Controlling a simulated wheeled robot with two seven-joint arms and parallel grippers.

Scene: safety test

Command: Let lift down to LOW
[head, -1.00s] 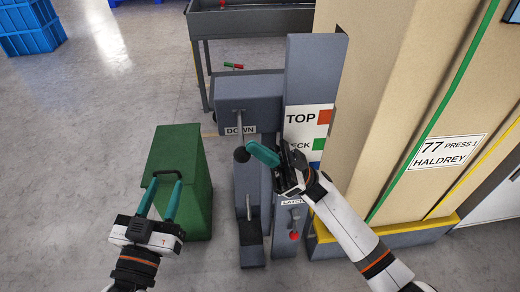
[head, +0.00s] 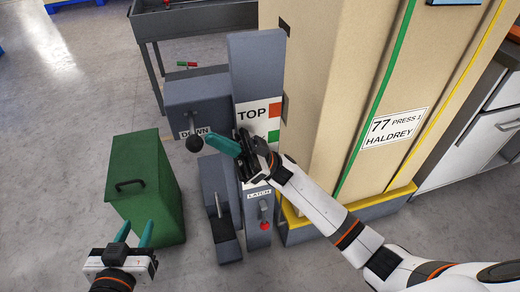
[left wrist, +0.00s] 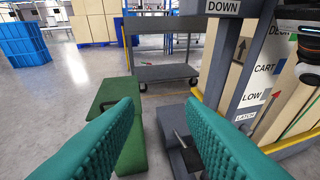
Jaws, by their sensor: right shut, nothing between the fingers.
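The grey lift post (head: 258,70) carries a plate marked TOP (head: 251,113); the left wrist view also shows CART and LOW (left wrist: 250,97) marks. A black-knobbed lever (head: 194,143) sits under the DOWN label (head: 194,133) on a grey box. A red-knobbed latch (head: 264,226) is below the LATCH label. My right gripper (head: 212,142) is shut and empty, its teal tips close to the lever's knob; I cannot tell if they touch. My left gripper (head: 134,233) is open and empty in front of the green box. The lift's load carrier is not clearly visible.
A green box (head: 145,190) with a black handle stands left of the post. A grey foot unit (head: 228,248) with a rod stands at the post's base. The tan press (head: 335,80) is on the right. A grey cart (head: 205,22) stands behind.

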